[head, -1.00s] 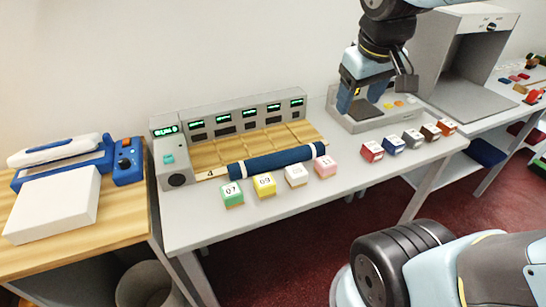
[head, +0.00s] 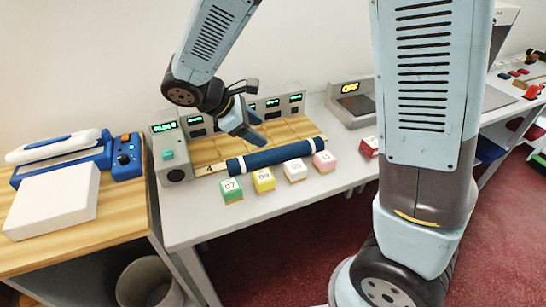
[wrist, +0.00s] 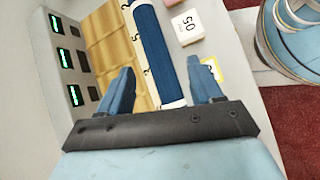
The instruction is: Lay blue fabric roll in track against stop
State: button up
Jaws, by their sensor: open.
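The blue fabric roll (head: 270,157) lies lengthwise along the front edge of the wooden slatted bed (head: 212,149), with pale ends. A pale strip with numbers (wrist: 146,72) runs beside it in the wrist view. I see no contact. I cannot make out which part is the stop.
A grey console with green displays (head: 164,127) borders the bed. A grey device reading OFF (head: 350,104) stands right. My arm hides part of the counter.

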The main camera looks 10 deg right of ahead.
aim_at(272, 152)
jog(key=a+f+n, duration=0.1)
jog(key=a+f+n+t, duration=0.1)
jog(key=a, duration=0.1)
jog(key=shift+a+f+h, duration=0.3)
jog(key=shift+f+h, duration=0.05)
jog(key=shift+h, duration=0.05)
jog(key=shift+f, duration=0.2)
jog(key=x, duration=1.3)
jog(key=shift+w+d+f, duration=0.1)
jog(key=shift+w+f, duration=0.05)
jog(key=shift+w, duration=0.05)
jog(key=c, duration=1.1)
